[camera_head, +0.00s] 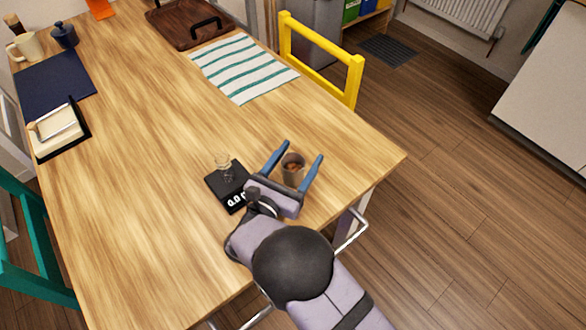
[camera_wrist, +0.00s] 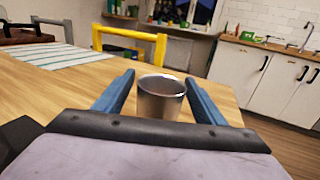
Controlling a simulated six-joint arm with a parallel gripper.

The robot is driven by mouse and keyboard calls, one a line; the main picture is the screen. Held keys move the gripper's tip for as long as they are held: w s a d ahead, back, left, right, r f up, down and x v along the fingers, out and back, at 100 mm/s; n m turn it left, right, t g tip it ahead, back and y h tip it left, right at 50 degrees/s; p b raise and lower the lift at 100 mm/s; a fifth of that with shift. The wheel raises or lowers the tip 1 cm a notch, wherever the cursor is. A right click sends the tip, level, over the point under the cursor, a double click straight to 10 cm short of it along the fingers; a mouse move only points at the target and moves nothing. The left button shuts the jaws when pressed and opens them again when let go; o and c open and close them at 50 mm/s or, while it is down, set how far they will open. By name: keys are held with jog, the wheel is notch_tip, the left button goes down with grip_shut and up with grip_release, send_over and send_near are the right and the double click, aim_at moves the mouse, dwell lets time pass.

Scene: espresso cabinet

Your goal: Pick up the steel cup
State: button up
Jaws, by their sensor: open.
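The steel cup (camera_head: 292,171) stands upright on the wooden table near its front right corner. In the head view its inside looks brown. It also shows in the wrist view (camera_wrist: 161,97), shiny and grey. My gripper (camera_head: 304,152) is open, with one blue finger on each side of the cup. In the wrist view the cup is between the fingers (camera_wrist: 160,80), with a gap visible on both sides. The cup's lower part is hidden behind my gripper's body in the wrist view.
A black scale (camera_head: 228,195) with a small glass (camera_head: 223,161) stands just left of my gripper. A striped cloth (camera_head: 243,68), a brown tray (camera_head: 180,28) and a yellow chair (camera_head: 322,58) are farther back. The middle of the table (camera_head: 140,150) is clear.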

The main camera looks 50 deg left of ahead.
jog(key=shift+w+a, duration=0.2)
jog(key=shift+w, duration=0.3)
jog(key=c, duration=1.2)
jog(key=shift+r, duration=0.1)
notch_tip(320, 180, up, 10)
jog(key=shift+f, duration=0.1)
